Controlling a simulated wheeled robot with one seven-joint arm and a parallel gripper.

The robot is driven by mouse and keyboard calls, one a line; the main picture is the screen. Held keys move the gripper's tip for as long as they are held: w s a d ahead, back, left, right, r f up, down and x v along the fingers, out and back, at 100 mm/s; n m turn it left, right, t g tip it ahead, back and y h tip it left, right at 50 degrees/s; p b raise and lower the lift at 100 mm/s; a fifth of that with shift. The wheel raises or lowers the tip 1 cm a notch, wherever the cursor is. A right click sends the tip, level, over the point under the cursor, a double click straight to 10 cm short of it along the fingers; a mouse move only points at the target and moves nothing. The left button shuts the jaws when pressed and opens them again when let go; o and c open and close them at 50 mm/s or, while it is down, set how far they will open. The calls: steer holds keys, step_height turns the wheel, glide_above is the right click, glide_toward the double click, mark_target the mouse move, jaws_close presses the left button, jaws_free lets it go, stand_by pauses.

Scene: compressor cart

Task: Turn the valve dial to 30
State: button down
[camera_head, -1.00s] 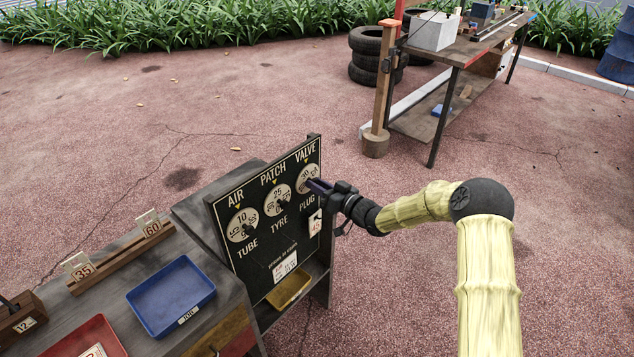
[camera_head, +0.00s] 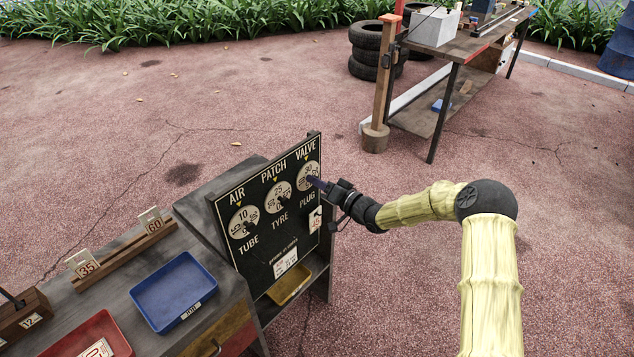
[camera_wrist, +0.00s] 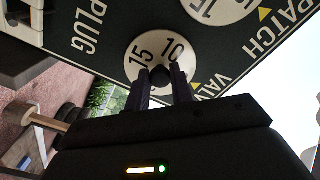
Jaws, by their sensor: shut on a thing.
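The valve dial (camera_head: 308,168) is a white disc at the top right of the black board, under the word VALVE. In the wrist view the dial (camera_wrist: 155,38) shows 15 and 10 on the side away from my gripper. In the head view the number at its top looks like 20 or 30, too small to be sure. My gripper (camera_head: 317,182) reaches in from the right. In the wrist view my gripper (camera_wrist: 159,80) is shut on the dark centre knob (camera_wrist: 160,75), its fingers hiding part of the dial.
The black board (camera_head: 262,254) also carries the AIR dial (camera_head: 243,218) and PATCH dial (camera_head: 278,193). A bench with a blue tray (camera_head: 175,315) and red tray (camera_head: 75,345) stands left. A yellow tray (camera_head: 287,290) sits below. Open paving lies behind and right.

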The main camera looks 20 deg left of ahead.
steer(key=shift+w+d+f, duration=0.1)
steer(key=shift+d+f, duration=0.05)
steer(key=c, duration=1.3)
jaws_free()
steer(key=shift+o, duration=0.5)
